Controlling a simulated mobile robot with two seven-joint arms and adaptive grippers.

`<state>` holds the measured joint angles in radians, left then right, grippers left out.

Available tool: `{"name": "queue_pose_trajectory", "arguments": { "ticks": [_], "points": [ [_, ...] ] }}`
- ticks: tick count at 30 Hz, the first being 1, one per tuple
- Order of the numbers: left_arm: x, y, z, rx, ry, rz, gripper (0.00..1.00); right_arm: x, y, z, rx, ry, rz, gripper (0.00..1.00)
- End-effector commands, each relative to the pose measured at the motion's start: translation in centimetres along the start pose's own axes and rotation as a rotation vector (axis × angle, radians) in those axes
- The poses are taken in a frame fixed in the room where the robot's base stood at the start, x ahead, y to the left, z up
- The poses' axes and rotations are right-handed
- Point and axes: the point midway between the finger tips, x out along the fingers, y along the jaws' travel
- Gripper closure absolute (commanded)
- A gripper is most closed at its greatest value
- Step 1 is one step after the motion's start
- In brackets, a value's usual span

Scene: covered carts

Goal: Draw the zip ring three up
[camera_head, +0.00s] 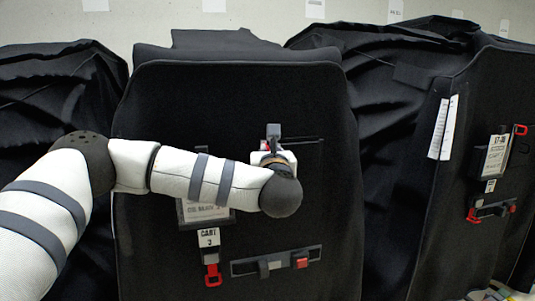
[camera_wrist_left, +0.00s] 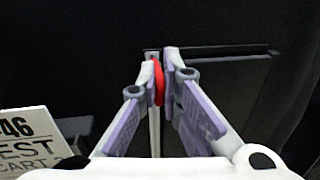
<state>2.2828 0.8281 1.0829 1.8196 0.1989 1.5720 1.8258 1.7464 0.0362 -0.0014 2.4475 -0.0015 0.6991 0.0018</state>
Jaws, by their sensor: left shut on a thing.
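My left gripper (camera_head: 272,143) is at the front of the middle black cart cover (camera_head: 150,110). In the left wrist view its two fingers (camera_wrist_left: 163,75) are closed on a red zip ring (camera_wrist_left: 158,82). A pale vertical strip (camera_wrist_left: 154,132) runs down the cover below the ring. In the head view my wrist and fingers hide most of this ring. A lower tag (camera_head: 208,238) on the same cover seems to read CART 3, and a red ring (camera_head: 212,276) hangs under it. My right gripper is not in view.
A grey strip (camera_head: 245,268) with a red piece (camera_head: 300,260) crosses the cover low down. A placard (camera_wrist_left: 35,140) is beside the left finger. Another covered cart (camera_head: 455,130) with tags and red rings stands at the right. Dark folded covers (camera_head: 60,75) are at the left.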

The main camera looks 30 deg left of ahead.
Motion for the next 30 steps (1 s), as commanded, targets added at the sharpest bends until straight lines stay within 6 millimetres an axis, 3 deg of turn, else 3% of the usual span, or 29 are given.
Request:
{"name": "queue_pose_trajectory", "arguments": {
  "ticks": [1,4,14,17,24,30],
  "points": [
    [0.0,0.0,-0.1,0.001,0.002,0.0,1.0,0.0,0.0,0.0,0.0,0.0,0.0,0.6],
    [0.0,0.0,-0.1,0.001,0.002,0.0,0.74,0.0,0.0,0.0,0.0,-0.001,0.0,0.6],
    [-0.2,0.0,-0.1,0.001,0.002,-0.001,0.72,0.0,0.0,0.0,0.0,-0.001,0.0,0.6],
    [-1.8,-0.1,-0.1,0.001,0.003,-0.004,0.72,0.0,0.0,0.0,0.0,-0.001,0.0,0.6],
    [-8.3,-0.2,-0.1,0.002,0.003,-0.007,0.72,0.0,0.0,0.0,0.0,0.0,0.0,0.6],
    [-11.6,-0.1,-0.1,0.002,0.002,-0.003,0.72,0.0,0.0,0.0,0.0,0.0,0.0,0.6]
  ]
}}
